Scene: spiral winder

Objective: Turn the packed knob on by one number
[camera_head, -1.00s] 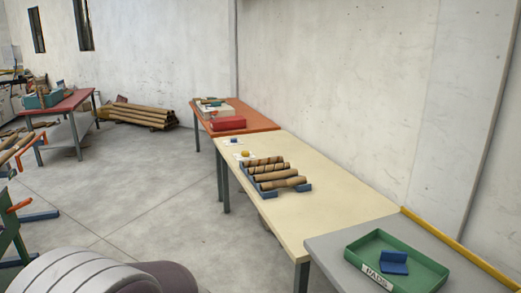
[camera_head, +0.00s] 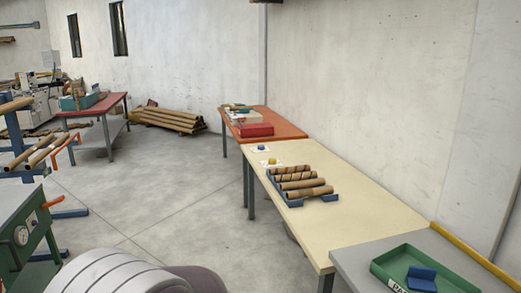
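No knob is clearly marked as packed at this size. A small yellow piece (camera_head: 272,161) sits on a white card at the far end of the cream table (camera_head: 375,215). A small blue piece (camera_head: 260,148) sits on another white card just beyond it. I cannot tell whether either is a knob, and no numbers on the cards are legible. A green machine (camera_head: 45,245) at the left edge has a round white dial (camera_head: 21,235) on its side. Neither gripper is in view.
Cardboard tubes (camera_head: 297,183) lie in a blue rack on the cream table. A green tray (camera_head: 385,275) with a blue piece (camera_head: 422,277) stands on the grey table at the lower right. An orange table (camera_head: 283,122) stands beyond.

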